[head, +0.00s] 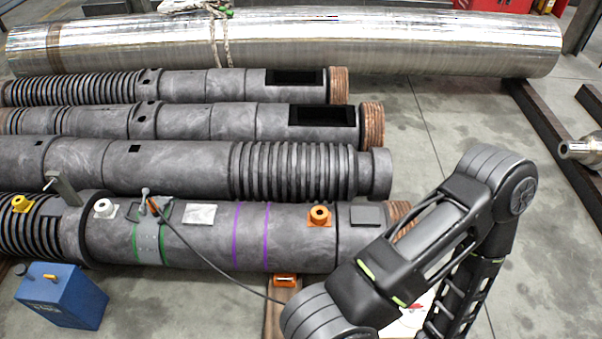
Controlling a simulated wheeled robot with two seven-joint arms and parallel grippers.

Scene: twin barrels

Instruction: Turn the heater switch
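I cannot make out for certain which part is the heater switch. A blue box (62,296) stands on the floor at the lower left, with a small yellow-orange part (49,277) on its top. A dark cable (215,268) runs from a grey band with green edges (149,236) on the nearest barrel (200,248) toward my arm at the lower right. A white object with a red spot (408,322) is mostly hidden behind that arm. My arm fills the lower right, bent at the elbow, and its gripper is out of view. My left gripper is not in view.
Several dark barrels lie side by side, with a large shiny metal cylinder (300,48) behind them. The nearest barrel carries yellow, white and orange fittings (319,216). A wooden support (280,315) stands under it. Grey floor is clear between the box and that support.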

